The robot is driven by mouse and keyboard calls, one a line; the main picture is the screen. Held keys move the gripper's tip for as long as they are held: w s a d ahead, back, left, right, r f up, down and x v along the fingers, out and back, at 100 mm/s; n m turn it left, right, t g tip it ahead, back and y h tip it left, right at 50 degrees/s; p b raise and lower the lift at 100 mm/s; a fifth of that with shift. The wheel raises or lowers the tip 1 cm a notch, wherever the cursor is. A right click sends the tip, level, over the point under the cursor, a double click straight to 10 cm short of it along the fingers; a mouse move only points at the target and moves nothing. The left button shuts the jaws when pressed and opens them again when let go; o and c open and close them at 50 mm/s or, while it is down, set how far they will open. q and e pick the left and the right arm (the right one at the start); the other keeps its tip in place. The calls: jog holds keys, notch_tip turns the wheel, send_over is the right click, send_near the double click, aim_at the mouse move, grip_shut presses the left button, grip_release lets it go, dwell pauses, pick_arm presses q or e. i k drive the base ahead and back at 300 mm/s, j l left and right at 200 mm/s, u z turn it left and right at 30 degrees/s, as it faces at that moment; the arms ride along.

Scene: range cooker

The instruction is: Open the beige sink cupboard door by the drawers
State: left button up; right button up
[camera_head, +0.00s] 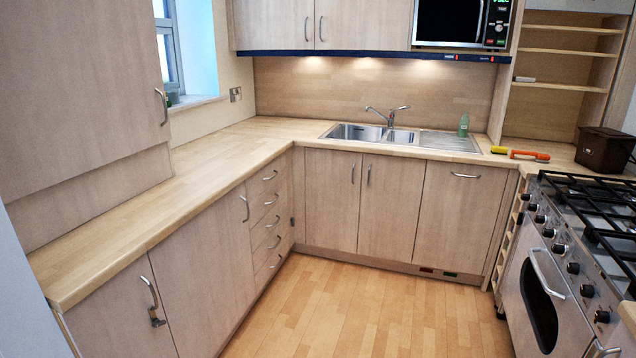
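The beige sink cupboard door by the drawers (328,205) is shut, under the left part of the sink, in the corner next to the drawer stack (268,220). The sink (368,132) is set in the worktop above. Neither of my grippers is in view.
The wooden floor (350,310) in front of the sink cupboards is clear. A range cooker (560,270) stands at the right, with its oven handle sticking out. A base cupboard door (200,270) and the worktop (190,180) run along the left. A microwave (460,22) is above.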

aim_at(333, 177)
jog(key=i+l+z, duration=0.25)
jog(key=i, duration=0.7)
jog(key=i+z, duration=0.3)
jog(key=i, duration=0.65)
